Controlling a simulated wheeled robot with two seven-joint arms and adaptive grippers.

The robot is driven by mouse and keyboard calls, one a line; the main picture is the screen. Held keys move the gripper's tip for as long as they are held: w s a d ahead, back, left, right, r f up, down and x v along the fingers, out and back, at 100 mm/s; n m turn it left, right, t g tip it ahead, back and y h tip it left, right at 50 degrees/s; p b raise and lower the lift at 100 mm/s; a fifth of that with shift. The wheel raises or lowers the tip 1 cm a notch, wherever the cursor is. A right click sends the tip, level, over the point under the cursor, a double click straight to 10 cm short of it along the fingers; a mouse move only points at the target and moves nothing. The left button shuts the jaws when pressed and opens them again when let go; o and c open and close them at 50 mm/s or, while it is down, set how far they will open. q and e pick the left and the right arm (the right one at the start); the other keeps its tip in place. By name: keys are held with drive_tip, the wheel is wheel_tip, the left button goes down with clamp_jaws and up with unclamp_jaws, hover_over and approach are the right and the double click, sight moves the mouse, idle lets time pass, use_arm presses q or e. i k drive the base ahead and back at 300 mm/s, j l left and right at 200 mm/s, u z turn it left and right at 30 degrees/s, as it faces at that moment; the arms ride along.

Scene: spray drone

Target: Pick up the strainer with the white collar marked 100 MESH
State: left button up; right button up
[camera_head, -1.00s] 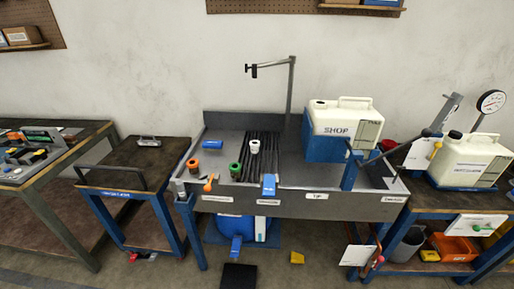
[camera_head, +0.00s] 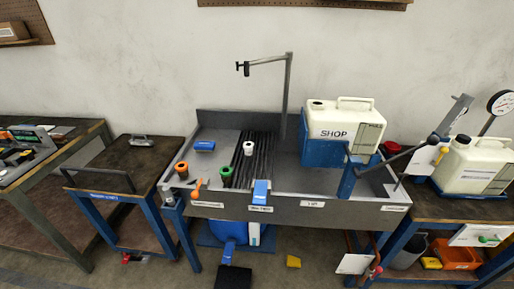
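The strainer with the white collar (camera_head: 249,147) stands in the grey sink bench, on the black ribbed strip towards its back. It is too small for me to read any marking on its collar. A strainer with a green collar (camera_head: 227,171) stands in front and to its left. A strainer with an orange collar (camera_head: 182,168) stands further left, near the bench's left edge. Neither of my grippers is in view.
The grey bench (camera_head: 330,207) has a raised front edge. A blue block (camera_head: 205,146) lies at its back left. A white SHOP tank (camera_head: 343,118) in a blue cradle stands right, and a grey post (camera_head: 288,95) rises behind. A dark-topped cart (camera_head: 135,165) stands left.

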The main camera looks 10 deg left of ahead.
sight(248, 147)
drive_tip(key=i+l+z, duration=0.3)
drive_tip(key=i, duration=0.2)
drive_tip(key=i+l+z, duration=0.3)
drive_tip(key=i, duration=0.2)
drive_tip(key=k+j, duration=0.05)
drive_tip(key=j, duration=0.05)
